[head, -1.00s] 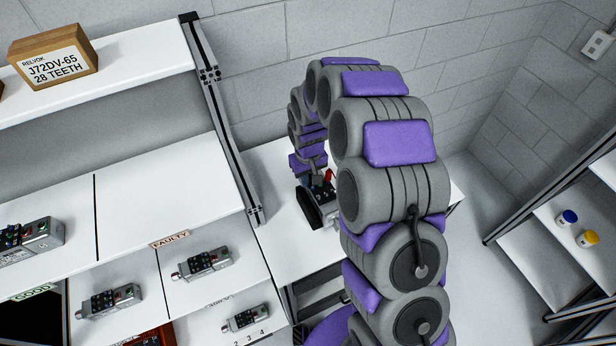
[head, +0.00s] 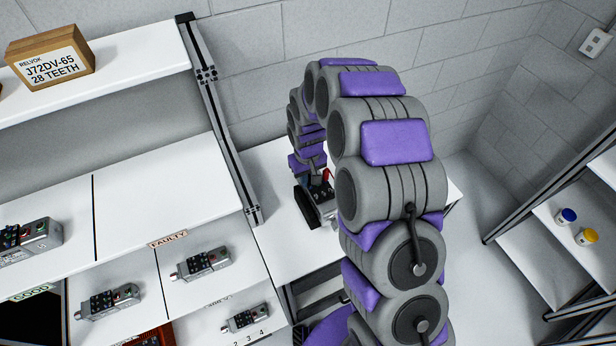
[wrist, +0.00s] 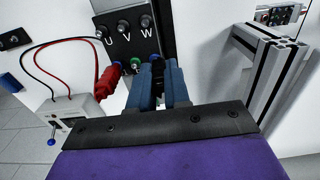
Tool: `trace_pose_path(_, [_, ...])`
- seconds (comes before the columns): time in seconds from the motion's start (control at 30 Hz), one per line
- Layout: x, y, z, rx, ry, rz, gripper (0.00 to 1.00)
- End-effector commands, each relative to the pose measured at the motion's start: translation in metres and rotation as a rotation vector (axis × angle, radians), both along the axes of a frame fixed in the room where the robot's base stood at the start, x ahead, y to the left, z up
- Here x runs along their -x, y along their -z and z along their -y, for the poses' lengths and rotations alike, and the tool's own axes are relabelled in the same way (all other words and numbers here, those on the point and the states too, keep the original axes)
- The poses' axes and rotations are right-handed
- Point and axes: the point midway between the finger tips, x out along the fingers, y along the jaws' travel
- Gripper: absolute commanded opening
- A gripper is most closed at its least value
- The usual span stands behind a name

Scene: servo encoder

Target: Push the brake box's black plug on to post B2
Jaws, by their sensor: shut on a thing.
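In the wrist view my gripper (wrist: 158,80), with blue fingers, is shut on the black plug, which is mostly hidden between them. The fingertips are right at the dark terminal panel marked U, V, W (wrist: 124,28), below its upper row of posts. A red plug (wrist: 108,82) is at the panel just left of my fingers, and a green post (wrist: 135,64) shows between them. I cannot read B2 or see whether the black plug touches it. The brake box (wrist: 80,108) is white, with a red and a black lead and a blue-tipped lever. In the head view my arm partly hides the motor (head: 308,206).
A metal frame post (wrist: 268,75) stands close on the right in the wrist view. The head view shows shelves at left with several servo units (head: 205,262) and a carton (head: 50,58). Blue and yellow-capped jars (head: 587,237) sit on a right shelf.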

Motion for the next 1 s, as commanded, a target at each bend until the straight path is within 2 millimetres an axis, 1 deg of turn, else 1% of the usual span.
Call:
trace_pose_path(0.03, [0.0020, 0.0041, 0.0002, 0.001, 0.000, -0.007, 0.00])
trace_pose_path(0.4, [0.0036, 0.0096, 0.0007, 0.002, 0.000, -0.013, 0.00])
trace_pose_path(0.83, [0.0049, 0.0106, 0.0010, 0.004, 0.000, -0.017, 0.00])
trace_pose_path(1.0, [0.0047, 0.0066, 0.0009, 0.003, 0.000, -0.016, 0.00])
